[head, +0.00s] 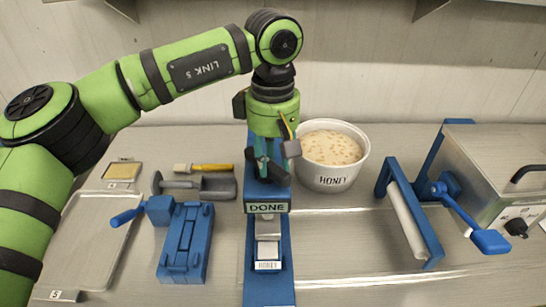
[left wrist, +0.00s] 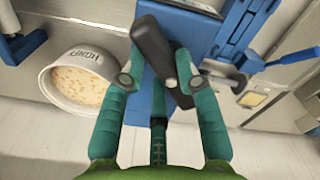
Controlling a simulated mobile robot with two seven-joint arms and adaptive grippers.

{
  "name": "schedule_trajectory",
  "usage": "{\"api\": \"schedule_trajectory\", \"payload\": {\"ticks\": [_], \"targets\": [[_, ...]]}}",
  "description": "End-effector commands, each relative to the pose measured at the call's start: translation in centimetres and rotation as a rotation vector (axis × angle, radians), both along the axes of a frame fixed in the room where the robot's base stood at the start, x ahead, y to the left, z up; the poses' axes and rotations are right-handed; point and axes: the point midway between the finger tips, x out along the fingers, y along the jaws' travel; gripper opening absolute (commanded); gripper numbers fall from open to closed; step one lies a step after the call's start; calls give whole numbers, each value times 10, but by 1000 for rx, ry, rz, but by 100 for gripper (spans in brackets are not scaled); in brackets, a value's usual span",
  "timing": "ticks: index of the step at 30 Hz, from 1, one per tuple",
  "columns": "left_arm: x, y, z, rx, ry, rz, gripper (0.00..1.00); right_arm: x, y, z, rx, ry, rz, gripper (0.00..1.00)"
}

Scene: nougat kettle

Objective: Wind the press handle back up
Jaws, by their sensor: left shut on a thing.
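The blue press (head: 266,222) stands upright in the middle of the counter, with a DONE sign on its front. A block with a barcode label (head: 267,255) sits low inside it. My left gripper (head: 275,158) is at the top of the press, fingers pointing down. It is shut on the black press handle (head: 267,178). In the left wrist view the dark handle (left wrist: 152,42) lies slanted between the green fingers of the gripper (left wrist: 158,80). The fingers partly hide the handle in the head view. My right gripper is not in view.
A white HONEY tub (head: 332,180) stands close right of the press. A blue clamp fixture (head: 186,240), a grey holder (head: 215,188) and a tray (head: 85,245) are to the left. A roller frame (head: 405,215) and a metal machine (head: 490,165) stand right. The front-right counter is clear.

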Motion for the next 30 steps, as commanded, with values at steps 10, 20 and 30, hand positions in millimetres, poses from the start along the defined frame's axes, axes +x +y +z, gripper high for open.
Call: {"api": "schedule_trajectory", "payload": {"ticks": [10,20,30], "targets": [[2,-1,-3,1,1,177,0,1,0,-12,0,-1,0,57],[6,-1,-3,1,2,483,0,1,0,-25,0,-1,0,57],[10,0,-2,2,3,805,0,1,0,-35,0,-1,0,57]]}}
